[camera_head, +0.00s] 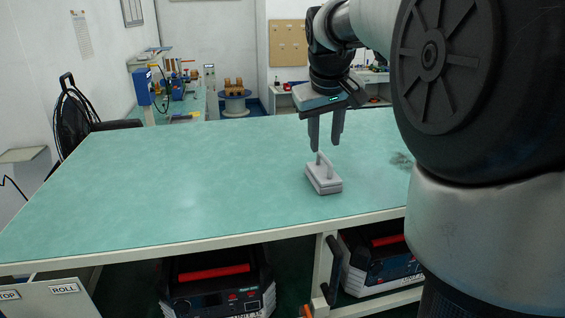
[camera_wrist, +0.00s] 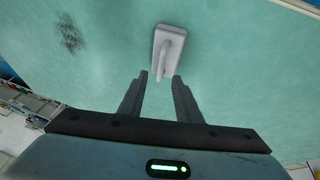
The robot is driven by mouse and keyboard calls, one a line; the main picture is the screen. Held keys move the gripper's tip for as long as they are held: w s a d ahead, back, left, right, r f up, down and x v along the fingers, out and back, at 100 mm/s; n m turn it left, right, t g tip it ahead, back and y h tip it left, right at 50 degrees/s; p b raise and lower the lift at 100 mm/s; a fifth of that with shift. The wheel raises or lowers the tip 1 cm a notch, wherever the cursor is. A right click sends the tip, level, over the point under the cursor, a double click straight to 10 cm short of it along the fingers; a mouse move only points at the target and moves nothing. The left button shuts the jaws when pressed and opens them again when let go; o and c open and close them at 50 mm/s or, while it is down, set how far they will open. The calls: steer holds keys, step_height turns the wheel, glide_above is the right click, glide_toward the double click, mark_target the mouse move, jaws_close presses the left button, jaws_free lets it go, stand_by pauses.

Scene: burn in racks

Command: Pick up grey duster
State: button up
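The grey duster (camera_head: 324,178) is a flat block with a raised handle on top. It lies on the green tabletop (camera_head: 190,180) near the front edge. In the wrist view the duster (camera_wrist: 170,46) lies just beyond my fingertips, its handle pointing toward the gap between them. My gripper (camera_head: 325,148) points down above the duster, with its fingers apart and nothing between them. It also shows in the wrist view (camera_wrist: 160,78). The head view does not clearly show whether a fingertip touches the handle.
A dark smudge (camera_head: 402,160) marks the tabletop right of the duster. The left part of the table is clear. Dark units with red handles (camera_head: 215,280) stand below it. A black chair (camera_head: 85,120) is at the left, and a bench with equipment (camera_head: 175,95) stands behind.

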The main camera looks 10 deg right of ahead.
mark_target(323, 155)
steer(key=shift+x, duration=2.7)
jaws_close()
